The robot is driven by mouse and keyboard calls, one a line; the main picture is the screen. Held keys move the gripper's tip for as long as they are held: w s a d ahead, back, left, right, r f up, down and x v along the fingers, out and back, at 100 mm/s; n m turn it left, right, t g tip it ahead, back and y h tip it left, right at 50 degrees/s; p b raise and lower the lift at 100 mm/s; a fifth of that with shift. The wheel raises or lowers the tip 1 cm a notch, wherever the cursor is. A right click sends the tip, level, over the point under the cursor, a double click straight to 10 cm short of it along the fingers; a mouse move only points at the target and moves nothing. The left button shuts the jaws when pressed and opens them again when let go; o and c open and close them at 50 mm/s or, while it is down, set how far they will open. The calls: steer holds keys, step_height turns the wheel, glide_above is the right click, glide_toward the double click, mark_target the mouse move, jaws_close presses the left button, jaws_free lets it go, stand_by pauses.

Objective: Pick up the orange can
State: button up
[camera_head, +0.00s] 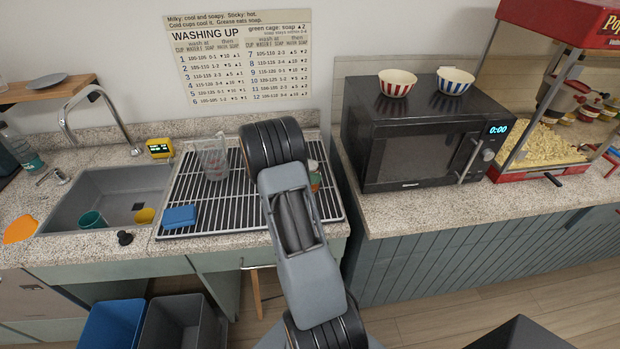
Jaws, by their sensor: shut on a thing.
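My arm reaches up from the bottom over the black drying rack (233,195), and its black-ringed joint hides part of the rack. My gripper is hidden behind the arm, so its fingers and anything between them do not show. Just right of the arm, a small orange and green thing (315,182) with a pale top peeks out over the rack. It is mostly covered, and I cannot tell whether it is the orange can or whether it touches my gripper.
A clear jug (214,160) and blue sponge (180,216) are on the rack. The sink (68,205) is left, holding two cups. A black microwave (405,145) with two bowls on top and a red popcorn machine (540,172) stand right. The right counter's front strip is clear.

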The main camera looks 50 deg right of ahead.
steer(key=c, duration=0.3)
